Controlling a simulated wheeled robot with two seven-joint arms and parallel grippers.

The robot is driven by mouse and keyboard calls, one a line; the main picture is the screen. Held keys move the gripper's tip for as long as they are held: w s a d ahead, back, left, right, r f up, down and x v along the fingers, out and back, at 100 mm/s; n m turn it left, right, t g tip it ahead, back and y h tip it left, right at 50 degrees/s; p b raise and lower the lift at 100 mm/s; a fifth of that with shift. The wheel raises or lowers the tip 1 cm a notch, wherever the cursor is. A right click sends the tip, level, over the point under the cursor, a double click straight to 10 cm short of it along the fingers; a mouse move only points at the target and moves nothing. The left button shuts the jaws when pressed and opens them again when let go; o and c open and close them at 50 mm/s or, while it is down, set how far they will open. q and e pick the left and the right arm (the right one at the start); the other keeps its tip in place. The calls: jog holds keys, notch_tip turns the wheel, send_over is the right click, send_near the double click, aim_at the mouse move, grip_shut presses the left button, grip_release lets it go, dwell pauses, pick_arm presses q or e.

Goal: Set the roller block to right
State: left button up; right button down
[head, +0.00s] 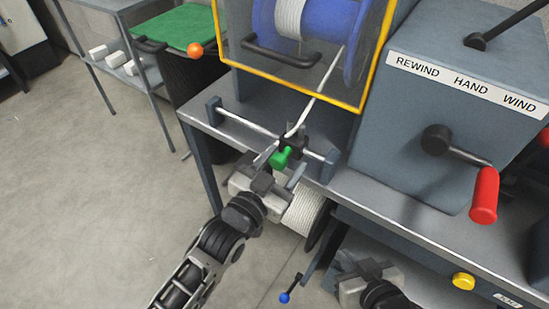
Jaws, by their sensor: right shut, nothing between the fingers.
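The roller block (291,141) is a small dark block with a green knob (281,158) on its front. It sits on a light rail (249,122) between two dark end posts, right of the rail's middle. A white rope passes down to it. My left gripper (281,166) is at the knob, with its fingers apart, one on each side of it. Whether they touch it is not clear. My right gripper (370,268) is shut and empty at the lower right, below the bench edge, well away from the block.
A blue reel (353,40) stands behind a yellow-framed guard (300,82). A spool of white rope (303,211) hangs below the rail. A grey box labelled REWIND HAND WIND (410,105) has a red-handled crank (484,195). A blue-tipped lever (285,297) is low down. Open floor lies left.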

pick_arm(q)
jog(key=shift+w+a, duration=0.1)
jog(key=shift+a, duration=0.05)
jog(key=v, duration=1.6)
jog(key=shift+b, duration=0.3)
jog(key=s+a+f+n+g+y, duration=0.1)
jog(key=a+f+n+g+y, duration=0.3)
jog(key=f, duration=0.8)
jog(key=a+n+y, duration=0.1)
jog(key=a+y, duration=0.1)
jog(key=shift+a+n+g, duration=0.3)
jog(key=shift+g, duration=0.1)
jog(key=shift+s, duration=0.15)
